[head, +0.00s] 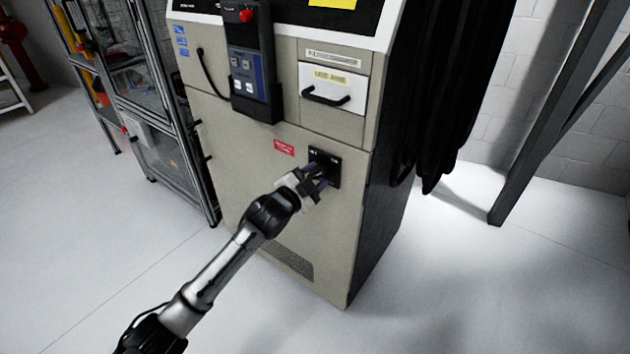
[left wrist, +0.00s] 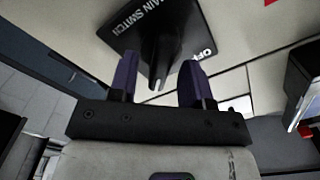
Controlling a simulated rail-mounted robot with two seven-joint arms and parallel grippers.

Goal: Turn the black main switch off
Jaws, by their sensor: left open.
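The black main switch plate (head: 325,161) is on the beige front of the cabinet. In the left wrist view the plate (left wrist: 140,30) carries white lettering reading MAIN SWITCH and OFF. A black switch handle (left wrist: 158,62) juts from it toward the camera. My left gripper (head: 318,184) is at the plate in the head view. In the left wrist view its two dark purple fingers (left wrist: 159,68) are open, one on each side of the handle, with gaps showing. Whether a fingertip touches the plate I cannot tell. My right gripper is not in view.
Above the switch are a drawer with a black handle (head: 326,97) and a hanging control pendant (head: 251,75) with a red button. A red label (head: 284,147) sits left of the plate. A framed glass enclosure (head: 140,85) stands at left. Black hanging material (head: 440,90) is at right.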

